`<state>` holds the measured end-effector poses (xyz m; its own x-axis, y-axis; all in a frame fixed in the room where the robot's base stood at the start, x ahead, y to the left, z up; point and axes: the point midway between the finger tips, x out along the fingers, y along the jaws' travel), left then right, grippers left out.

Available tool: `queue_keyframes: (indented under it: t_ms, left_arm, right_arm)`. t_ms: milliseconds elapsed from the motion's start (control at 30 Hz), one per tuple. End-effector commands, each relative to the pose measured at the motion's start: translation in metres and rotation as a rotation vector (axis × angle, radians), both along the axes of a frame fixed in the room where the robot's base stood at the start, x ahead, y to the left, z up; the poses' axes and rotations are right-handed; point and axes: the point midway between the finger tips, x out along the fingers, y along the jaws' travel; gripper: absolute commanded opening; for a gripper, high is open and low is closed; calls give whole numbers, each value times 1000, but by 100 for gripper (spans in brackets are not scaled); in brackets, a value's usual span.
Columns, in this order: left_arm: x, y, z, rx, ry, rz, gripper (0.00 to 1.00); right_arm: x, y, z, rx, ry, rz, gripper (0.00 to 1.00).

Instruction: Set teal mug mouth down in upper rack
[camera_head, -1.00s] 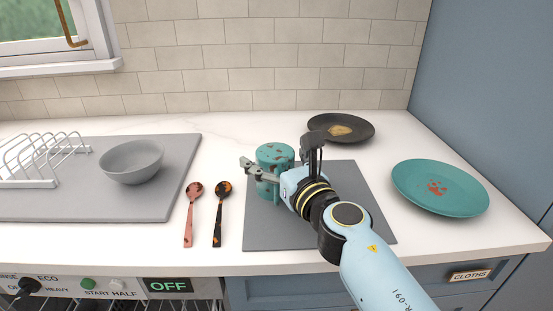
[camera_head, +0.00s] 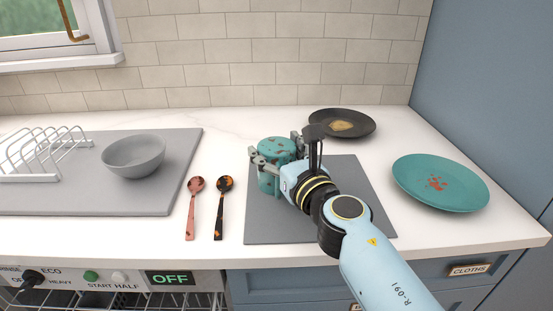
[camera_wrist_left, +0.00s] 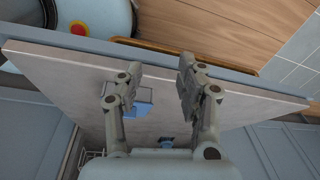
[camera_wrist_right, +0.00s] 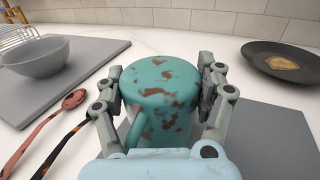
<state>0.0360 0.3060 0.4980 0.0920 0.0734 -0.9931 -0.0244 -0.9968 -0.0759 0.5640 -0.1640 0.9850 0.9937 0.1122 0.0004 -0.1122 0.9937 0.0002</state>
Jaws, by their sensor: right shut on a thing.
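The teal mug (camera_head: 270,183), mottled with brown stains, stands mouth down on the grey mat (camera_head: 272,229). Its closed base (camera_wrist_right: 160,75) faces up in the right wrist view, and part of its handle (camera_wrist_right: 136,130) shows on the near side. My right gripper (camera_head: 279,156) is shut on the mug, with one finger on each side of its body. My left gripper (camera_wrist_left: 158,72) is open and empty, seen only in its own wrist view, below counter height. Wire rack bars (camera_head: 205,306) show under the control panel at the bottom edge; most of the rack is hidden.
A teal stained plate (camera_head: 440,184) and a dark pan-like plate (camera_head: 341,123) lie at right. Two spoons (camera_head: 191,209) lie left of the mat. A grey bowl (camera_head: 134,156) and wire plate holder (camera_head: 30,157) stand on a grey board. The control panel (camera_head: 110,277) reads OFF.

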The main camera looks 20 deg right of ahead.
Motion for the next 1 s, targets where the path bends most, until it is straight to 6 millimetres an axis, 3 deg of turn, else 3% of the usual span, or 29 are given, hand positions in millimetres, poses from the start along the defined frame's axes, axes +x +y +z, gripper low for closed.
queue_keyframes:
  t_ms: [267, 500, 800, 1000]
  left_arm:
    - [2, -2, 14, -2, -4, 1, 38]
    - [4, -1, 47, -1, -6, 0, 38]
    - [3, 0, 81, 0, -6, 1, 38]
    - [3, 0, 92, 0, -5, 1, 38]
  right_arm:
    - [0, 0, 15, 0, -2, 0, 26]
    - [0, 0, 51, 0, -2, 0, 26]
    - [-64, -32, 87, -3, 1, 1, 26]
    - [-93, -47, 104, -2, 0, 0, 26]
